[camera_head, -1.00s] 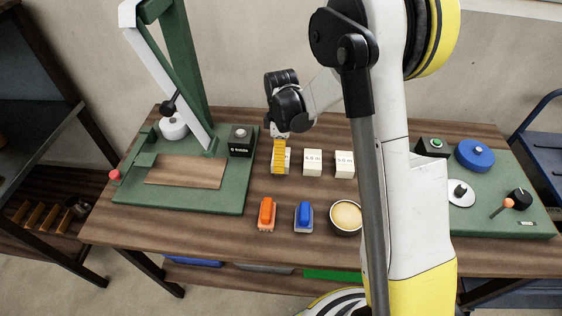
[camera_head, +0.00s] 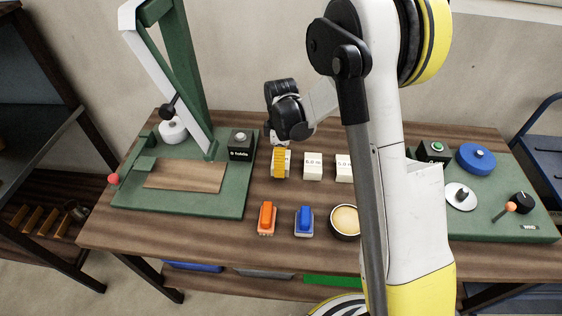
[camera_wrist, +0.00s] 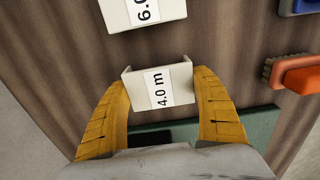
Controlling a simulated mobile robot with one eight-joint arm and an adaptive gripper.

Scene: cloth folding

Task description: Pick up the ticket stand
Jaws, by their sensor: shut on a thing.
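The ticket stand is a small cream block with a label reading 4.0 m, seen in the wrist view (camera_wrist: 160,86) between my yellow fingers. In the head view the stand (camera_head: 288,160) is mostly hidden behind my fingers. My gripper (camera_wrist: 162,100) is shut on it, one finger on each side. In the head view my gripper (camera_head: 279,163) is over the table at the left end of the row of stands. I cannot tell whether the stand is clear of the tabletop.
A stand labelled 6.0 m (camera_head: 313,166) and another (camera_head: 345,168) stand to the right. A black button box (camera_head: 241,146) on a green base (camera_head: 222,203) is close on the left. Orange (camera_head: 267,218) and blue (camera_head: 304,221) items and a bowl (camera_head: 345,221) lie in front.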

